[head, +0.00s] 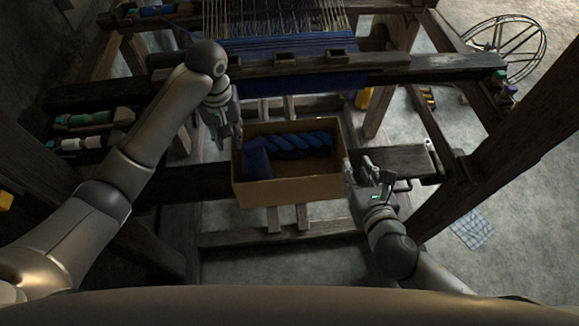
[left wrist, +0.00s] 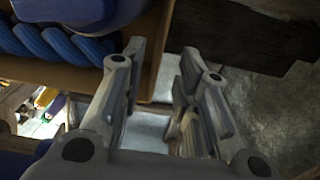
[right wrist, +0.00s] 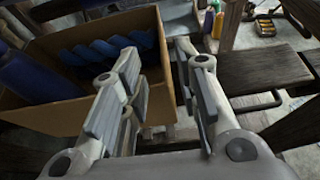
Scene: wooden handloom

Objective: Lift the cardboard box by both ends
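The open cardboard box (head: 290,190) sits on the loom's wooden beams, with a coil of thick blue rope (head: 290,143) and a dark blue item (head: 256,160) inside. My left gripper (head: 226,133) is just off the box's left end, open and empty. In the left wrist view the end wall (left wrist: 155,65) shows between its parted fingers (left wrist: 162,65). My right gripper (head: 359,170) is at the box's right end, also open. In the right wrist view the box wall (right wrist: 161,70) shows between its fingers (right wrist: 157,62). I cannot tell how deep either wall sits between the fingers.
The loom's dark cross beam (head: 400,62) with blue cloth (head: 300,83) lies behind the box. A dark wooden board (head: 405,160) is to the right. Spools (head: 90,120) lie at the left. A spoked wheel (head: 508,48) stands at the back right.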

